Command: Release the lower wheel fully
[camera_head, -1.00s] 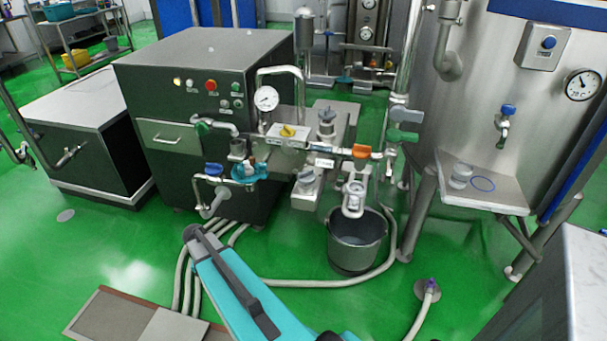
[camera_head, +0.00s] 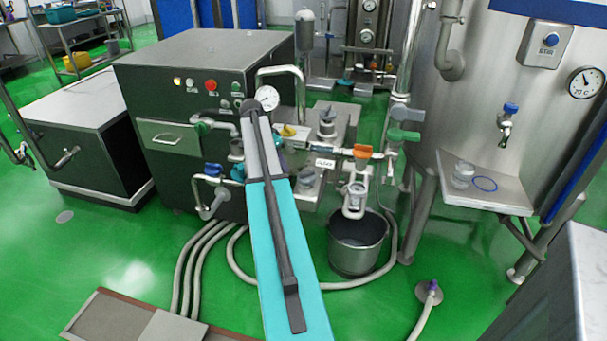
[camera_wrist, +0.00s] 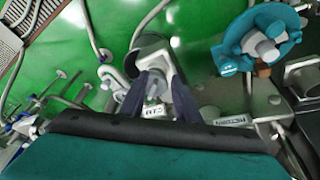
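The lower wheel, a grey knob (camera_head: 307,178), sits on the lower steel block of the dark machine, just right of my arm. A similar upper wheel (camera_head: 326,119) stands above and behind it. In the head view my arm reaches up in front of the machine, and its gripper is hidden. In the wrist view my gripper (camera_wrist: 158,82) shows two dark fingers spread apart. A grey knob-like part lies between or beyond them; I cannot tell which wheel it is, or any contact. In the head view nothing holds the lower wheel.
A yellow handle (camera_head: 290,131), an orange handle (camera_head: 362,152) and a pressure gauge (camera_head: 267,98) are close to my arm. A teal fitting (camera_wrist: 262,40) is at upper right in the wrist view. A bucket (camera_head: 357,242) stands below the outlet. Hoses cross the green floor.

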